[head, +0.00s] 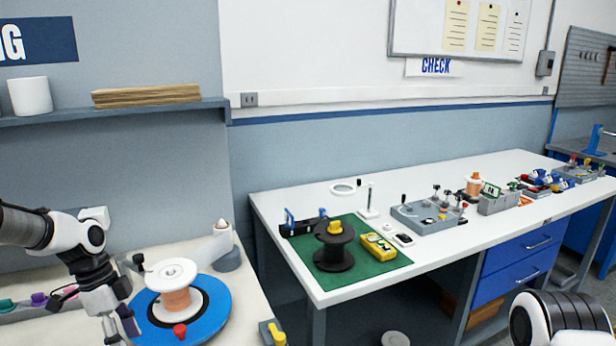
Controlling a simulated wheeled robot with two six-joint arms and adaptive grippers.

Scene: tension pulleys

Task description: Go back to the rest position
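My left gripper (120,328) hangs fingers-down at the lower left, left of the blue round plate (218,318). Its fingers are small and partly cut by the picture's bottom edge, so I cannot tell how far apart they are. I see nothing clearly held in it. A spool with white flanges and copper-coloured winding (177,299) stands on the blue plate, apart from the gripper. Of my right arm only a white and black link shows at the lower right corner. Its gripper is out of view.
A white table (340,296) carries a green mat (384,268) with a black spool (333,257) and a yellow meter (378,246). A grey fixture (412,215) and several small devices stand farther right. A small red part (180,331) lies on the blue plate's front.

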